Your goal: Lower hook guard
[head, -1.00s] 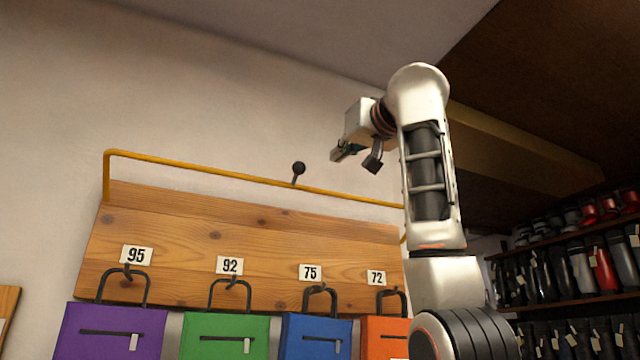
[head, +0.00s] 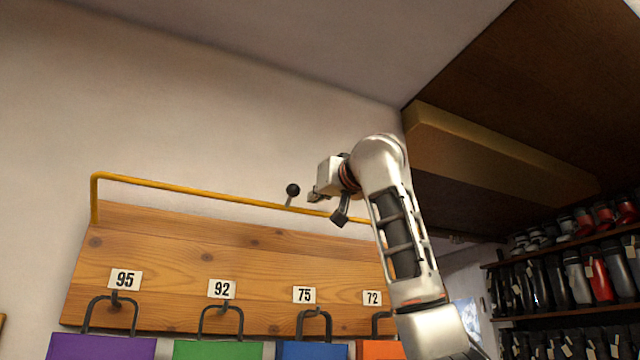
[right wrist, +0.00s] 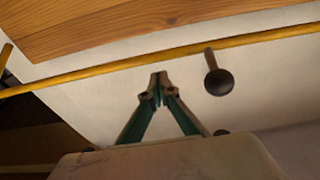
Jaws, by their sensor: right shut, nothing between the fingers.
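The hook guard is a yellow bar (head: 200,190) along the top of a wooden hook board (head: 180,245); it stands raised. A dark ball knob (head: 293,190) on a short stem sticks up from the bar. My right gripper (head: 313,196) is close to the right of the knob, near the bar. In the right wrist view, its green-sided fingers (right wrist: 158,80) are shut and empty, their tips just short of the bar (right wrist: 110,67). The knob (right wrist: 219,84) shows to their right, apart from them. My left gripper is not in view.
Purple (head: 100,347), green (head: 217,350), blue (head: 312,351) and orange (head: 380,350) bags hang from hooks under number cards. A boxed beam (head: 490,155) runs below the ceiling at right. Shelves of boots (head: 570,280) stand at far right. The wall above the bar is clear.

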